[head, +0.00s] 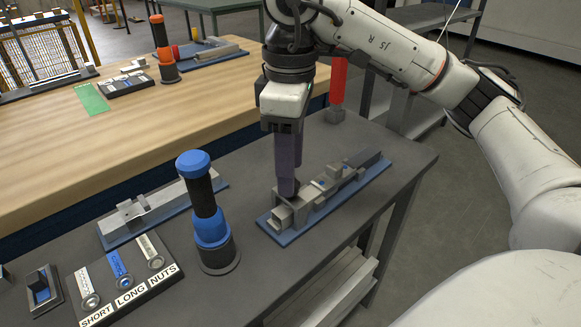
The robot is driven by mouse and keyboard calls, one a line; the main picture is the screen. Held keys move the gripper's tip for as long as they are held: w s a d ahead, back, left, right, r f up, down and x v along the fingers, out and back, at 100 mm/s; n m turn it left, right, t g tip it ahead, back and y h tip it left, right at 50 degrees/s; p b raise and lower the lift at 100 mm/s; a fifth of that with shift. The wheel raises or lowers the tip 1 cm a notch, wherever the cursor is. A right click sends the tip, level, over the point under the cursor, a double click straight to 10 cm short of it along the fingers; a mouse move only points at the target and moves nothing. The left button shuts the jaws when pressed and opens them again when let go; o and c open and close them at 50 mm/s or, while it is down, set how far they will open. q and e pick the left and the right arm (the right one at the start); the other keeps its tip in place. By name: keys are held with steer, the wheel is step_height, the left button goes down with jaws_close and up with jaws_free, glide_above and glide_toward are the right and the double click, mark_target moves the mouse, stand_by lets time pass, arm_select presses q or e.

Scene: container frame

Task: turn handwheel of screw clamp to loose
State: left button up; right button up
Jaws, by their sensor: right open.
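A grey clamp fixture (309,208) sits on a blue base plate (277,233) near the right edge of the dark table. My right gripper (287,190) points straight down at the near left end of this fixture. Its dark fingers are open, and their tips are down at the fixture's blocks. They look close together from this side, and I cannot tell whether they touch anything. I cannot make out a handwheel; the fingers hide part of that end. My left gripper is not in view.
A blue and black upright tool (205,215) stands left of the fixture. A second fixture (140,214) lies behind it. A labelled tray (125,278) holds fasteners at the front. A red upright object (338,88) stands behind my gripper. A wooden table (130,140) adjoins at the back.

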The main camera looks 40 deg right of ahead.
step_height(320, 180, up, 8)
steer(key=p, duration=0.2)
steer(key=shift+r+p, duration=0.2)
steer(key=shift+p, duration=0.15)
steer(key=shift+s, duration=0.1)
